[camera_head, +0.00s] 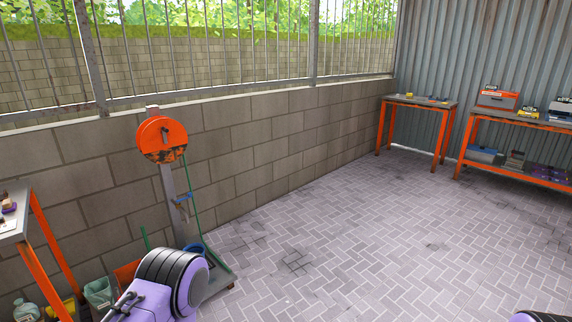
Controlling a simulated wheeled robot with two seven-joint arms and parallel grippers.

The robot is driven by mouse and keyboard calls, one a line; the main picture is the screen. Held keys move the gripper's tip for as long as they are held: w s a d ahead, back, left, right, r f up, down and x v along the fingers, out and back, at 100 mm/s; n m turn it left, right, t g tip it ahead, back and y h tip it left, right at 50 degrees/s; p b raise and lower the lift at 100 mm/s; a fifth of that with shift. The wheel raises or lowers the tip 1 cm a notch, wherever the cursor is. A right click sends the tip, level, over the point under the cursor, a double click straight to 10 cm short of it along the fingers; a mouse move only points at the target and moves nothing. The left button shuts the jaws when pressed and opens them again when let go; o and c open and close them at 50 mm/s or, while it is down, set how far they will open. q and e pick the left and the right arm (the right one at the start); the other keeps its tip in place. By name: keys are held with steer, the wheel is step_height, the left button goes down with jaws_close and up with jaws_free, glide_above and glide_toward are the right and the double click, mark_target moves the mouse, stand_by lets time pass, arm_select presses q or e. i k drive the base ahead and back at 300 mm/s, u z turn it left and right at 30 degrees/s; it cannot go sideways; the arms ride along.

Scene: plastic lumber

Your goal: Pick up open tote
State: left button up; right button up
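I cannot clearly make out an open tote. On the right workbench (520,122) sits an orange and grey box (497,97), too small to tell whether it is an open tote. Blue, grey and purple items, including a blue one (484,155), lie on its lower shelf. Part of my purple and black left arm shows at the bottom left, and a small piece of my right arm at the bottom right corner. Neither gripper is in view.
A stand with an orange reel (162,139) is by the block wall, with a blue bucket (193,253) at its foot. A table edge (14,222) is at left, a smaller orange-legged table (418,102) at the back. The paved floor between is clear.

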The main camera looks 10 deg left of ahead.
mark_target(102, 297)
steer(key=u, duration=0.4)
steer(key=i, duration=1.55)
steer(key=u, duration=1.35)
steer(key=i, duration=1.25)
steer(key=u, duration=0.5)
steer(key=i, duration=0.45)
steer(key=z, duration=0.05)
